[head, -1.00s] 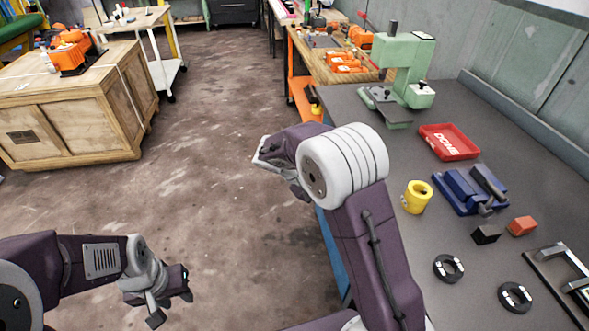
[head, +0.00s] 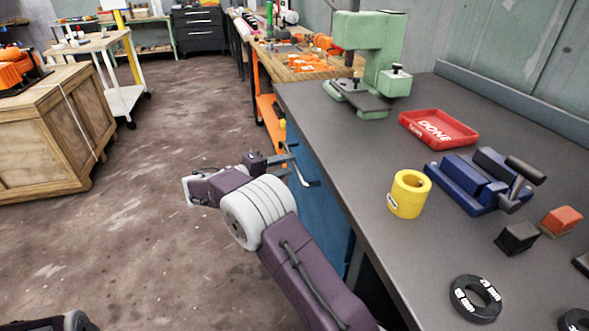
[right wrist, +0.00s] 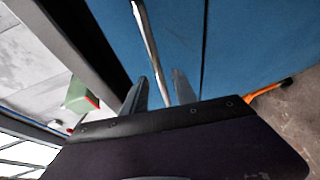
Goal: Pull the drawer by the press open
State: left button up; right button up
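The green press (head: 385,55) stands at the far left part of the grey workbench. The blue drawer front (head: 322,215) is below the bench's left edge, with a thin metal bar handle (head: 300,172). In the right wrist view the blue front (right wrist: 240,45) fills the top, and the handle (right wrist: 149,40) runs down between my finger tips. My right gripper (right wrist: 160,88) is open, with a finger on each side of the bar and gaps still showing. In the head view my right gripper (head: 280,160) is at the handle. My left gripper is out of view.
On the bench (head: 340,140) are a red tray (head: 438,130), a blue vise (head: 480,180), a yellow cylinder (head: 409,194), a black block (head: 517,237) and a dark ring (head: 475,298). A wooden crate (head: 55,130) stands at the left. The floor between is clear.

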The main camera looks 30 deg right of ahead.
aim_at(294, 164)
jog(key=x, duration=0.3)
jog(key=shift+d+f+b, duration=0.1)
jog(key=shift+d+b, duration=0.2)
jog(key=shift+b, duration=0.1)
grip_shut()
dwell(1.1)
